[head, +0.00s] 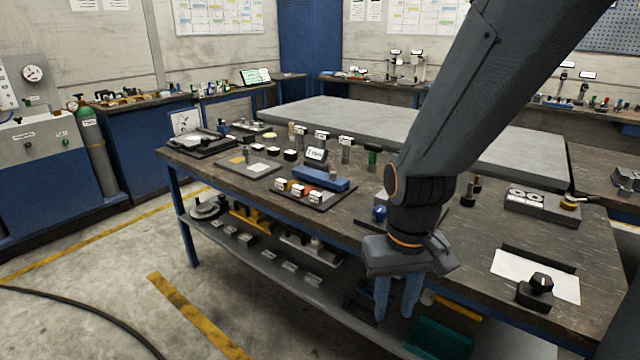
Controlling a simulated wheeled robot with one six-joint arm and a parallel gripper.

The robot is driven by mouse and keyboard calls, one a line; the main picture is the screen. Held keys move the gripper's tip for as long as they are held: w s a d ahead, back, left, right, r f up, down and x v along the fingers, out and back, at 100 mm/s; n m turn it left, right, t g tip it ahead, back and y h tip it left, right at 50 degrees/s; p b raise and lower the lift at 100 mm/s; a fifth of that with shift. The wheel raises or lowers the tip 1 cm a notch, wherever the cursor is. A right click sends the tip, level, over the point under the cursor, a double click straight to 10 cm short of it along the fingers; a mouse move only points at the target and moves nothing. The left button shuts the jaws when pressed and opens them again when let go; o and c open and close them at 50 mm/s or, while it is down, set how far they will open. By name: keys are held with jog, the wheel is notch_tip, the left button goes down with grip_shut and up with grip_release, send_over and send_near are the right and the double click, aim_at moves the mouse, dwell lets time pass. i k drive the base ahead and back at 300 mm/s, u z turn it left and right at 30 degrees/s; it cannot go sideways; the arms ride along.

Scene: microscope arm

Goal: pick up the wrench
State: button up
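I cannot make out a wrench with certainty in the head view. It may be hidden behind my arm or too small to tell among the parts on the workbench (410,222). My gripper (395,311) hangs pointing down at the front edge of the bench, in the lower middle of the picture. Its two fingers are apart, and I see nothing held between them. My arm comes in from the upper right and hides part of the bench top behind it.
A blue block (322,179) and small labelled parts lie left of my arm. A white sheet (530,274) and a black knob (541,284) lie at right. The lower shelf (270,262) holds several metal parts.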

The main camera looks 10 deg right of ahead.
aim_at(323, 136)
jog(key=z, duration=0.55)
jog(key=k, duration=1.3)
jog(key=u, duration=0.1)
jog(key=i, duration=0.55)
jog(key=u, duration=1.35)
jog(key=i, duration=0.9)
jog(key=u, duration=0.4)
jog(key=i, duration=1.3)
jog(key=z, duration=1)
jog(key=i, duration=0.8)
jog(key=z, duration=0.9)
